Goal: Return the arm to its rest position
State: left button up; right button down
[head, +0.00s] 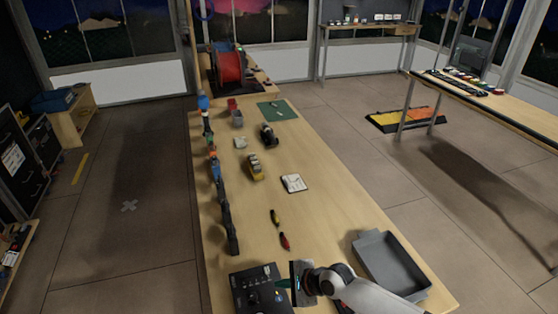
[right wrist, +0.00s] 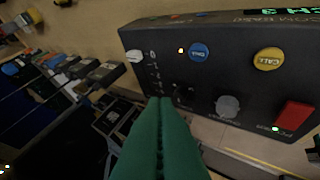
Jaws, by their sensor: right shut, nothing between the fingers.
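My right arm comes in from the lower right in the head view. Its gripper (head: 281,283) has green fingers and is beside the right side of a black control box (head: 247,287). In the right wrist view the green fingers (right wrist: 165,103) are pressed together with nothing between them. The control box (right wrist: 180,60) fills the upper right there, with a blue button (right wrist: 199,51), a yellow button (right wrist: 268,59), a grey knob (right wrist: 228,106) and a red switch (right wrist: 294,115). I cannot tell whether the fingertips touch the box. My left gripper is not in view.
Red (head: 285,241) and yellow (head: 275,216) handled tools lie beyond the box. A dark strip with colored pieces (head: 227,215) runs along the left edge.

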jog(key=s+a+r+n, duration=0.2)
jog(key=s+r+n, duration=0.1)
jog(key=s+n, duration=0.8)
jog(key=s+d+r+n+g+h, duration=0.1)
jog(key=s+d+r+n+h, duration=0.25)
jog(key=s+d, duration=0.6)
jog(key=s+d+r+n+h, duration=0.2)
jog(key=s+d+n+h, duration=0.15)
jog(key=s+d, duration=0.6)
notch_tip(320, 180, down, 32)
jog(key=w+d+g+b, duration=0.1)
jog(key=w+d+b, duration=0.1)
jog(key=b, duration=0.5)
jog(key=s+d+f+b, duration=0.1)
jog(key=s+f+b, duration=0.2)
jog(key=s+f, duration=0.5)
jog(key=s+d+f+g+h+b, duration=0.1)
jog(key=s+d+f+b, duration=0.1)
jog(key=s+f, duration=0.6)
notch_tip(320, 180, down, 8)
jog(key=shift+s+d+r+m+g+b, duration=0.2)
jog(key=shift+s+m+g+b, duration=0.1)
jog(key=shift+s+b, duration=0.1)
